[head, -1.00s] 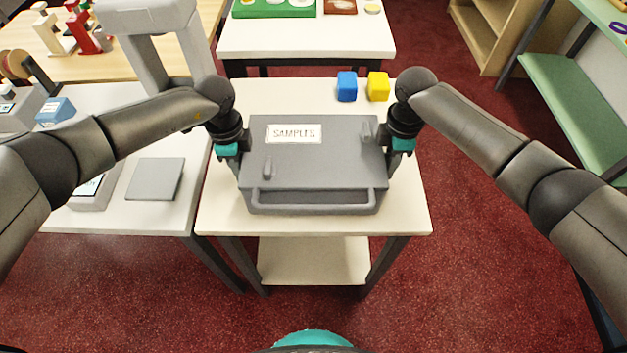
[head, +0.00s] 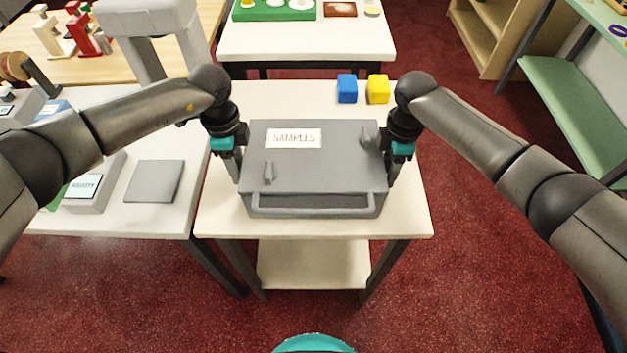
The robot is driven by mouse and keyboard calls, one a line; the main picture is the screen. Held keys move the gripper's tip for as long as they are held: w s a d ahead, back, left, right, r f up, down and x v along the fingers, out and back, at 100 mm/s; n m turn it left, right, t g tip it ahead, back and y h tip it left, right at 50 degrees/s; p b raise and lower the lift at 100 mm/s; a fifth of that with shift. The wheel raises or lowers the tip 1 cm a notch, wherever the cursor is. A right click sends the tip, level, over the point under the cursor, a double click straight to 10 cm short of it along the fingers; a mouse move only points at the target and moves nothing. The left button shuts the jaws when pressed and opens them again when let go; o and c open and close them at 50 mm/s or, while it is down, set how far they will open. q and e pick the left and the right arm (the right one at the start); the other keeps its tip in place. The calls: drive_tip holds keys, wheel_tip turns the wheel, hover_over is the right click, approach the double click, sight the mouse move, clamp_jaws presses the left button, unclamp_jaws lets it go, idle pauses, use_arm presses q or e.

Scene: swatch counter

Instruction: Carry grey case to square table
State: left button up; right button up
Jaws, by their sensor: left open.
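The grey case (head: 330,165) has a white "SAMPLES" label and a front handle bar. It lies flat, apparently resting on a small white-topped table (head: 410,215) with dark legs and a lower shelf. My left gripper (head: 234,172) is open at the case's left side, fingers pointing down beside it. My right gripper (head: 393,172) is at the case's right side, close against it; its fingers are partly hidden and their gap does not show. Whether either gripper touches the case is unclear.
A blue block (head: 347,88) and a yellow block (head: 378,88) stand behind the case on the same table. Another white table (head: 300,45) is behind. A counter with a grey square plate (head: 154,181) adjoins at left. Red floor at right is clear.

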use_arm(q)
wheel_tip(320, 180, up, 8)
drive_tip(key=shift+r, duration=0.5)
use_arm(e)
drive_tip(key=shift+r, duration=0.2)
wheel_tip(320, 180, up, 12)
drive_tip(key=shift+f, duration=0.2)
use_arm(q)
drive_tip(key=shift+s, duration=0.1)
use_arm(e)
drive_tip(key=shift+s, duration=0.1)
